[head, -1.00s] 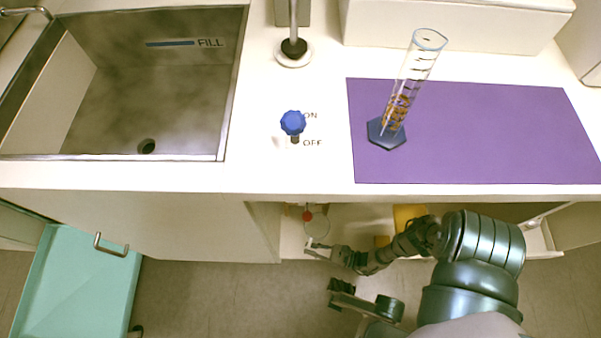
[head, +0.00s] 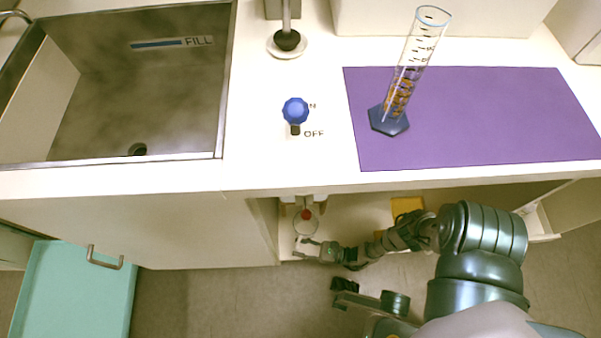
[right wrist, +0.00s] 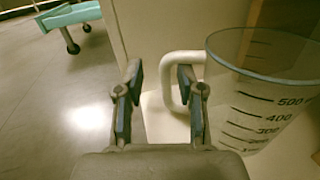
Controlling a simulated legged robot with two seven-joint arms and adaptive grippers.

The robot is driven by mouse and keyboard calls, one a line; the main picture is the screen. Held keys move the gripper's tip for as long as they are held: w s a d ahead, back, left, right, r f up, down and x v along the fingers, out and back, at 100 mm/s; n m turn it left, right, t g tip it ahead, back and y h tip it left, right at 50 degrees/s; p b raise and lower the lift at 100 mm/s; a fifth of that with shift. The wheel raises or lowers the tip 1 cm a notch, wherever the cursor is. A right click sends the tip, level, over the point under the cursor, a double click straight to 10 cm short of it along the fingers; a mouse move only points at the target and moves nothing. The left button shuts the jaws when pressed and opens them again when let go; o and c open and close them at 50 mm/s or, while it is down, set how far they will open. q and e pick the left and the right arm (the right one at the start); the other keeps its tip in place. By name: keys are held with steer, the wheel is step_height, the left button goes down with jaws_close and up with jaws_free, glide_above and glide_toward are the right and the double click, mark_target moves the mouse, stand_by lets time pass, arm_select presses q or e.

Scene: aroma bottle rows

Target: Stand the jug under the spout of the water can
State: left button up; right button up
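The jug (head: 306,228) stands in the open cabinet under the counter, its round rim showing in the head view. In the right wrist view the clear jug (right wrist: 262,95) is upright at the right, with dark volume marks and a white handle (right wrist: 168,84). A red part (head: 306,214) and white parts above it show by the jug in the head view. They may belong to the water can, which is mostly hidden under the counter. My right gripper (head: 304,247) is open beside the jug (right wrist: 160,80), its right finger overlapping the handle in view. Contact is unclear. My left gripper is out of view.
The counter edge overhangs the cabinet. A yellow object (head: 407,205) lies in the cabinet to the right. On the counter are a sink (head: 130,90), a blue knob (head: 295,111) and a tilted-looking cylinder (head: 410,70) on a purple mat (head: 490,120). A teal cart (head: 70,295) stands at left.

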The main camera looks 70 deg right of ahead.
steer(key=s, duration=0.4)
steer(key=s+d, duration=0.1)
steer(key=s, duration=0.3)
steer(key=s+d, duration=0.1)
steer(key=s, duration=0.3)
steer(key=shift+d+f, duration=0.1)
steer(key=shift+f, duration=0.05)
